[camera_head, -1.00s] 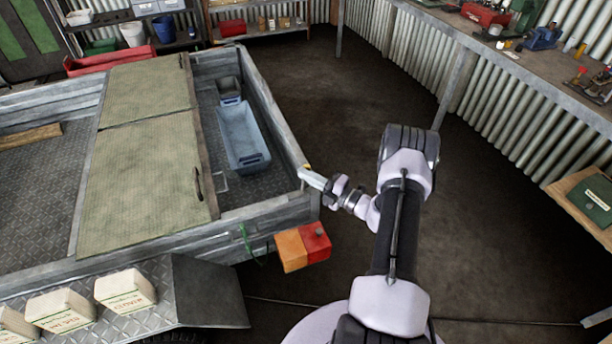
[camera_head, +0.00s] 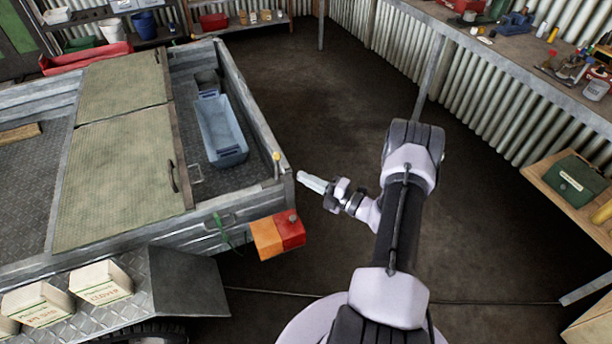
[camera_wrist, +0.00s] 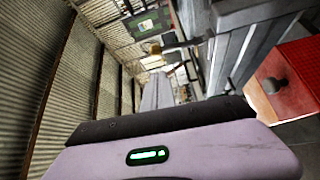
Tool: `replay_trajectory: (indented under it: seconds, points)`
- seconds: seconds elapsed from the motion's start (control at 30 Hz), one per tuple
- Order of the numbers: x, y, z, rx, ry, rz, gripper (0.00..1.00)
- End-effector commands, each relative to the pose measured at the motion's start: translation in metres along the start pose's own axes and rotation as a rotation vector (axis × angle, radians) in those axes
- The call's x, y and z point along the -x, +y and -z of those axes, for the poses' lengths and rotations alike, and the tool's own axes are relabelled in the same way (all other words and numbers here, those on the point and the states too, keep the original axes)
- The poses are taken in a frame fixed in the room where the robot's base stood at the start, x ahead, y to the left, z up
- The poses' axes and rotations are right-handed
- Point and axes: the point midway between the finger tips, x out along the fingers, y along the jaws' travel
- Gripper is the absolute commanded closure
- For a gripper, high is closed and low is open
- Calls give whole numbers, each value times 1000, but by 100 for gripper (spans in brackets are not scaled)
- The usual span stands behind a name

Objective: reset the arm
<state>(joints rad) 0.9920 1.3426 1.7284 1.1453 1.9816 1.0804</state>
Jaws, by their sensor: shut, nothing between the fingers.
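My gripper (camera_head: 305,178) is shut and empty. In the head view its tip points left, just to the right of the trailer's back corner, with a small gap of floor showing between them. My arm is bent and rises from the bottom centre of that view. In the wrist view, the pale wrist body fills the bottom, and my gripper (camera_wrist: 157,85) points away from the camera. The trailer (camera_head: 262,132) stands on the left of the head view, and its grey side also shows in the wrist view (camera_wrist: 245,50).
A red and orange tail light (camera_head: 278,234) sticks out near my gripper. A blue tub (camera_head: 221,130) lies in the trailer bed. White boxes (camera_head: 102,282) stand on the fender. A workbench (camera_head: 500,50) and low shelf (camera_head: 560,200) line the right. Open floor lies between.

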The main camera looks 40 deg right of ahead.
Motion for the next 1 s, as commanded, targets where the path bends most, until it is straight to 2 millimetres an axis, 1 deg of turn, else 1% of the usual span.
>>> replay_trajectory:
  seconds: [0.3,0.37,0.4,0.43,0.47,0.5,0.53,0.57,0.6,0.63,0.67,0.7,0.77,0.8,0.87,0.9,0.97,1.0]
  points:
    - [-1,1,1,5,5,1,100]
    - [-9,11,8,45,45,12,100]
    - [-20,25,20,105,101,25,100]
    - [-30,39,33,171,163,38,100]
    - [-41,55,51,254,240,53,100]
    - [-56,79,81,389,363,71,100]
    - [-65,97,107,506,467,81,100]
    - [-70,114,136,632,575,86,100]
    - [-73,135,174,808,724,83,100]
    - [-72,148,202,943,832,74,100]
    - [-67,160,229,1081,940,58,100]
    - [-57,174,261,1265,1078,27,100]
    - [-37,191,302,1548,1278,-39,100]
    - [-21,201,324,1740,1405,-96,100]
    - [5,212,349,2031,1582,-200,100]
    - [22,220,360,2224,1687,-279,100]
    - [44,229,371,2498,1821,-403,100]
    - [56,234,374,-2402,-1707,436,100]
